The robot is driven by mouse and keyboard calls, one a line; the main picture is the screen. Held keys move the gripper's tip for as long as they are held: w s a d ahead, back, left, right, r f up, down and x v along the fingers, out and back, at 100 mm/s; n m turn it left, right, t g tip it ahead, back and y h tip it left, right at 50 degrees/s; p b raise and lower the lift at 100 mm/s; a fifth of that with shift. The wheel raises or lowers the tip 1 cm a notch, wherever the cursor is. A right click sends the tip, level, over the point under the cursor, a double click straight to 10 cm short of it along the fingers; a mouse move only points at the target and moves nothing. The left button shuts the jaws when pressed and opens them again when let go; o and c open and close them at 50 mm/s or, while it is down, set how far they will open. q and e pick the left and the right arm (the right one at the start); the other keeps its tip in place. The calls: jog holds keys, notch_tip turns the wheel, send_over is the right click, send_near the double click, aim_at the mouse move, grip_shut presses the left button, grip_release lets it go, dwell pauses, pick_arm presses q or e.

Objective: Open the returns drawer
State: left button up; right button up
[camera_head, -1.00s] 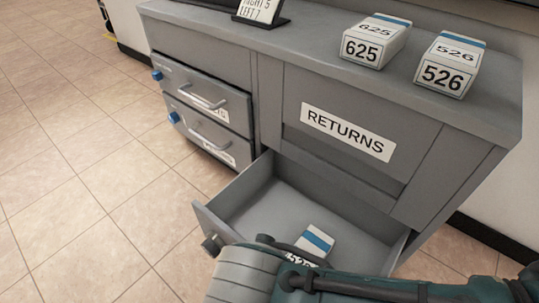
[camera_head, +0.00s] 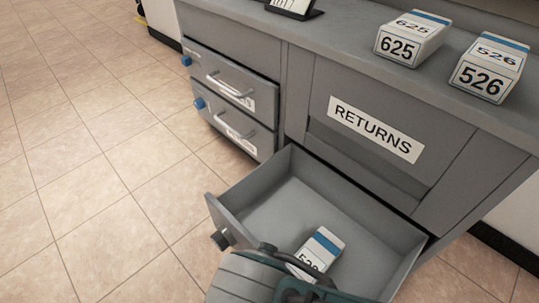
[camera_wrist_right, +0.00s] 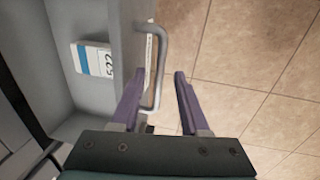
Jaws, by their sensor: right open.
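The returns drawer (camera_head: 235,219) stands pulled out below the RETURNS label (camera_head: 376,131) in the head view. A white box with a blue stripe (camera_head: 323,244) lies inside it; it also shows in the right wrist view (camera_wrist_right: 93,59). The drawer's handle (camera_wrist_right: 162,60) is a grey bar on the drawer front. My right gripper (camera_wrist_right: 158,78) is open, with its purple fingers on either side of the handle. A gap shows between the handle and the right-hand finger. My right arm covers part of the drawer front in the head view. My left gripper is out of view.
Boxes marked 625 (camera_head: 411,40) and 526 (camera_head: 488,68) stand on the grey counter (camera_head: 343,42). A small sign (camera_head: 293,8) stands further left. Two smaller drawers with handles (camera_head: 233,86) sit to the left. The tiled floor (camera_head: 100,170) at left is clear.

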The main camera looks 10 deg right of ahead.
notch_tip(320, 180, up, 10)
jog(key=s+a+p, duration=0.1)
jog(key=p, duration=0.7)
jog(key=shift+a+p, duration=0.2)
jog(key=shift+p, duration=0.2)
jog(key=shift+f, duration=0.15)
jog(key=s+a+r+m+y+p, duration=0.1)
jog(key=s+r+y+p, duration=0.1)
jog(key=r+p, duration=1.35)
jog(key=s+r+m+y+p, duration=0.1)
jog(key=r+m+y+p, duration=0.1)
jog(key=r+p, duration=1.3)
jog(key=s+d+r+m+t+h+p, duration=0.1)
jog(key=d+r+p, duration=0.5)
jog(key=r+p, duration=0.65)
jog(key=d+r+m+p, duration=0.1)
jog(key=d+r+p, duration=0.55)
jog(key=r, duration=1.15)
jog(key=s+d+r+m+t+h+p, duration=0.1)
jog(key=d+r+p, duration=0.5)
jog(key=r+p, duration=0.65)
notch_tip(320, 180, up, 37)
jog(key=p, duration=3.2)
jog(key=shift+w+a+r+p, duration=0.15)
jog(key=shift+w+a+p, duration=0.15)
jog(key=shift+a+p, duration=0.1)
